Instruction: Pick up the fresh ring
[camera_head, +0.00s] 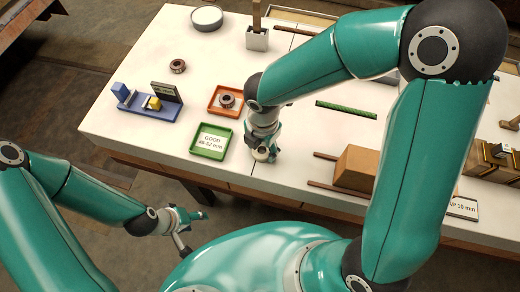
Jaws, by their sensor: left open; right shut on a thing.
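My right gripper (263,152) points down over the white table, just right of the green tray. It is shut on a small pale round piece (261,154), mostly hidden by the fingers; I cannot tell for sure that it is a ring. A dark brown ring (178,66) lies alone on the table at the upper left. Another brown ring (227,101) lies in the orange tray (211,108). My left gripper (196,234) is open and empty, in front of the table's near edge and below the tabletop.
The green tray (194,152) carries a label reading GOOD. A cardboard-brown box (356,168) is right of my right gripper. A grey round dish (206,18) and a holder (257,40) are at the back.

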